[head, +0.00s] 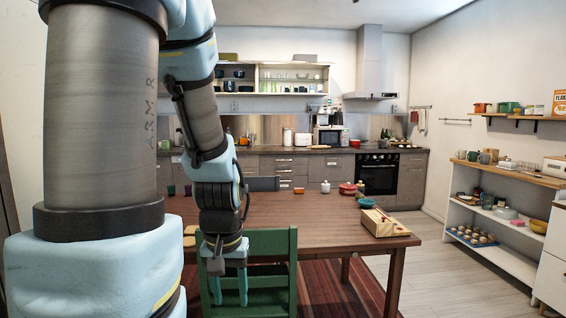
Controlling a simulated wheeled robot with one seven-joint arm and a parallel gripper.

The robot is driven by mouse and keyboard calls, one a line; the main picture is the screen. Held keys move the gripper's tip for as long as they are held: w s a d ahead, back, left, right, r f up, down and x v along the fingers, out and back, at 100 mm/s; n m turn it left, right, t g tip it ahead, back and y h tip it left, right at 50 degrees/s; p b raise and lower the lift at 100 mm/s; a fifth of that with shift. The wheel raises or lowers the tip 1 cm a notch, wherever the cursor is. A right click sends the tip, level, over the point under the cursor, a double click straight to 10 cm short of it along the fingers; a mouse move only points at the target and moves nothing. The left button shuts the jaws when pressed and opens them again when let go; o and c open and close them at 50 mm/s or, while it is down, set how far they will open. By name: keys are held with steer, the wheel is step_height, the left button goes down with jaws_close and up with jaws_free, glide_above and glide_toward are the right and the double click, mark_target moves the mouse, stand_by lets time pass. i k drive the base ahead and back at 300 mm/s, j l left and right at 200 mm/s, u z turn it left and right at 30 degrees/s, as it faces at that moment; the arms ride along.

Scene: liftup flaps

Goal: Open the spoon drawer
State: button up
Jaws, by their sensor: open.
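My gripper (229,298) points down in front of a green chair (272,245), with its two light blue fingers apart and nothing visible between them. A stack of grey-brown drawers (285,170) with light handles sits in the counter along the back wall, beyond the table and far from my gripper. The drawer fronts I can see look shut. I cannot tell which one is the spoon drawer, and part of the cabinet row is hidden behind my arm and the table.
A wooden table (325,222) with a wooden box (383,223), a red pot and small items stands between my arm and the counter. A black oven (377,174) is built in right of the drawers. Light floor is clear between the table and the white shelf (495,222) at right.

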mark_target(264, 160)
steer(key=i+j+u, duration=0.7)
steer(key=j+u, duration=0.15)
steer(key=i+j+u, duration=0.5)
steer(key=u, duration=0.35)
steer(key=i+u, duration=0.85)
steer(key=i+j, duration=0.1)
steer(key=i, duration=0.75)
steer(key=i+l+z, duration=0.1)
steer(key=i+z, duration=0.15)
steer(key=z, duration=0.15)
steer(key=i+z, duration=0.2)
steer(key=z, duration=0.25)
steer(key=i+j+z, duration=0.1)
steer(key=i+z, duration=0.15)
steer(key=z, duration=0.15)
steer(key=i+l+z, duration=0.15)
steer(key=i+z, duration=0.4)
steer(key=z, duration=0.2)
steer(key=i+z, duration=0.5)
steer(key=i, duration=1.7)
steer(key=i+j+z, duration=0.1)
steer(key=i, duration=1.75)
steer(key=i+l+z, duration=0.1)
steer(key=i+z, duration=0.7)
steer(key=i+j+z, duration=0.2)
steer(key=i+z, duration=0.2)
steer(key=i, duration=0.1)
